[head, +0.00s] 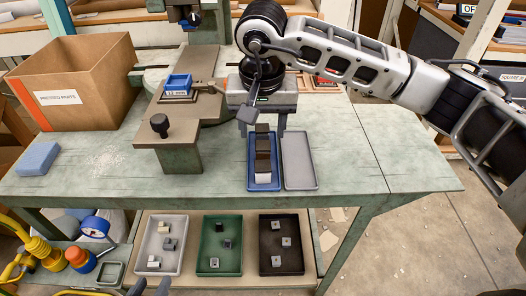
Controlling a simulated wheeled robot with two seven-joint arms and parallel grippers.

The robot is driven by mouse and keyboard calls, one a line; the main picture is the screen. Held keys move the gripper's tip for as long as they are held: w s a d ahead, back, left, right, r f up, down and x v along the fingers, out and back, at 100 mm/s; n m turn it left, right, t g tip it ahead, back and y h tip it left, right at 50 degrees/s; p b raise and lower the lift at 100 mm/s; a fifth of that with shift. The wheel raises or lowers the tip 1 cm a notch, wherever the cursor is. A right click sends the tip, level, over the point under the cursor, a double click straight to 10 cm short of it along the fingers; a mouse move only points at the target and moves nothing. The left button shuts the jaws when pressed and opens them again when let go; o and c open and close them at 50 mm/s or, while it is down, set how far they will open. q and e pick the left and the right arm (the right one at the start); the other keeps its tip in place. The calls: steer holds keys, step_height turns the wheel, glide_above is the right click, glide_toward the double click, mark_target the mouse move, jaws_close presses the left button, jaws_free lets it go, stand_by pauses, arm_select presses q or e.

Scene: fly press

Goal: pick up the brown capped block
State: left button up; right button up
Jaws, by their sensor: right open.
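A brown capped block (263,157) is in the narrow blue tray (251,176) on the bench, with dark brown faces and a pale lower end. Darker parts line up behind it, and I cannot tell whether they are separate blocks. My right gripper (263,133) points down over the far part of this tray. Its two fingers are apart, one on each side of the row, and no grip shows. The far end of the row is partly hidden by the gripper.
An empty grey tray (298,162) stands right of the blue one. The press (183,150) and a cardboard box (78,82) are to the left, with a blue sponge-like block (38,158) in front. White, green and black trays (221,271) with small parts sit on the lower shelf.

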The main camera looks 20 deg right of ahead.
mark_target(263, 149)
steer(key=f, duration=0.5)
steer(key=shift+w+d+f, duration=0.15)
steer(key=shift+w+f, duration=0.1)
steer(key=shift+f, duration=0.1)
steer(key=shift+c, duration=0.3)
steer(key=c, duration=1)
